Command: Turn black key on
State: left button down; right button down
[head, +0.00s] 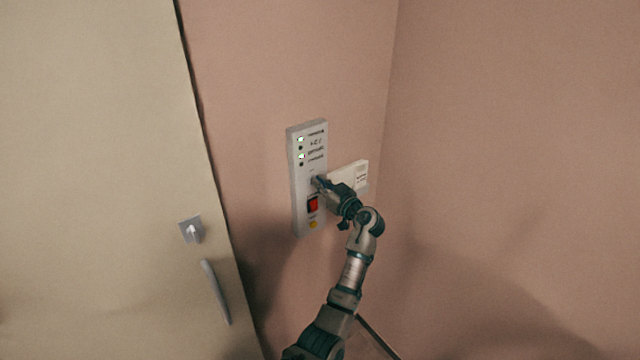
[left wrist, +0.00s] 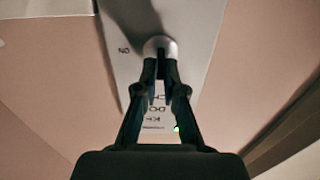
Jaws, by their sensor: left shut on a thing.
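A tall grey control panel (head: 301,185) is on the pink wall in the head view. My left gripper (head: 319,182) reaches the panel's middle. In the left wrist view, the fingers of my left gripper (left wrist: 160,68) are closed together on the small black key (left wrist: 160,50). The key stands in a round silver lock (left wrist: 172,45) on the panel. An "ON" label (left wrist: 124,50) shows upside down beside the lock. The key is mostly hidden by the fingers, and its exact turn angle is hard to tell. My right gripper is in neither view.
Below the lock are a red switch (head: 313,204) and a yellow button (head: 312,224). Lit green lamps (head: 301,139) are near the panel's top. A white box (head: 360,176) is on the wall just right. A beige door (head: 100,150) with a handle (head: 215,292) stands left.

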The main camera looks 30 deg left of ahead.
pick_arm(q)
jog(key=shift+m, duration=0.3)
jog(key=shift+w+d+r+m, duration=0.1)
jog(key=shift+w+m, duration=0.05)
jog(key=shift+m, duration=0.85)
jog(key=shift+w+m, duration=0.1)
jog(key=shift+m, duration=0.9)
jog(key=m, duration=0.2)
jog(key=m+p, duration=0.1)
jog(key=m, duration=0.1)
jog(key=shift+w+d+m, duration=0.1)
jog(key=shift+w+m, duration=0.1)
jog(key=shift+m, duration=0.1)
jog(key=m+p, duration=0.2)
jog(key=m, duration=0.1)
jog(key=m+p, duration=0.1)
jog(key=m, duration=0.1)
jog(key=shift+w+f, duration=0.15)
jog(key=shift+f, duration=0.1)
jog(key=shift+d+f+m+p, duration=0.1)
jog(key=shift+f+m+p, duration=0.05)
jog(key=shift+m+p, duration=0.65)
jog(key=shift+f+m+p, duration=0.15)
jog(key=shift+m+p, duration=0.3)
jog(key=shift+m, duration=0.55)
